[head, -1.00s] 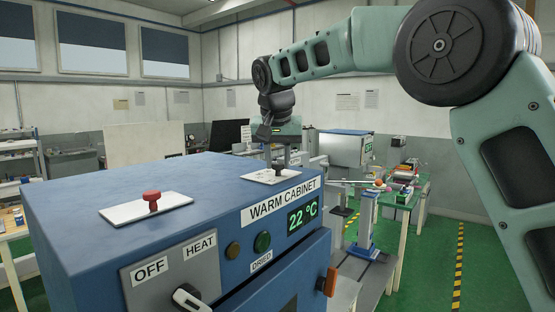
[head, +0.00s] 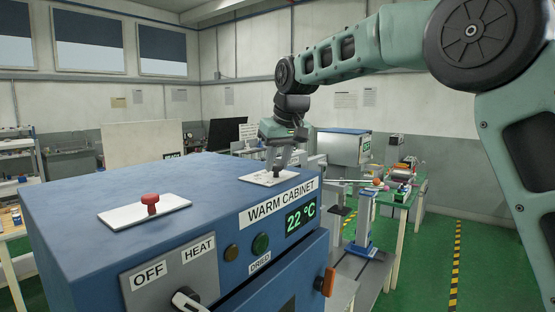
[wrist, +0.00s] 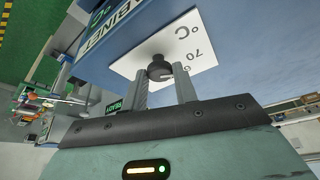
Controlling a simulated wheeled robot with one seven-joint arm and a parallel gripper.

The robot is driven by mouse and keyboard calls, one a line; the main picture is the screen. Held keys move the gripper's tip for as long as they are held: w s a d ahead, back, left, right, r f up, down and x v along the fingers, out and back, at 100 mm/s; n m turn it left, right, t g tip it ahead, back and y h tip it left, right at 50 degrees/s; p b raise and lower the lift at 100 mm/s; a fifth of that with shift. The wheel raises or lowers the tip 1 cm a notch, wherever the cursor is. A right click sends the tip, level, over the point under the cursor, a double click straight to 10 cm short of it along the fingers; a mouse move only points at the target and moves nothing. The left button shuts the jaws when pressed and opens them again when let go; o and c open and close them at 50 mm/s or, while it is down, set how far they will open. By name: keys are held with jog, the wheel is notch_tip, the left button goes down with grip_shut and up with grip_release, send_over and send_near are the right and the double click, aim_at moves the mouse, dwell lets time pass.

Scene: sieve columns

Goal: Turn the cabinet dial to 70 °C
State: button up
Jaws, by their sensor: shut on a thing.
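The blue warm cabinet (head: 110,185) fills the left and centre of the head view. Its dial is a dark knob (head: 277,171) on a white plate (head: 258,177) at the far right of the top. In the wrist view the knob (wrist: 158,68) stands between my two fingers, and the plate (wrist: 207,58) shows "70" and "°C". My gripper (head: 279,164) points down over the plate, shut on the dial knob; it also shows in the wrist view (wrist: 162,80). The pointer's exact setting is too small to read. The green display (head: 300,218) reads 22 °C.
A red knob (head: 152,203) on another white plate stands on the cabinet top at left. An OFF/HEAT switch (head: 188,300) and a green DRIED lamp (head: 261,243) are on the front. A green bench (head: 405,200) with several items stands behind, at right.

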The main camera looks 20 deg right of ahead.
dwell(0.4)
jog(key=o, duration=1)
jog(key=shift+c, duration=0.2)
jog(key=b+v, duration=0.1)
jog(key=v, duration=1.6)
jog(key=shift+s, duration=0.2)
jog(key=shift+d+r, duration=0.1)
jog(key=shift+r, duration=0.05)
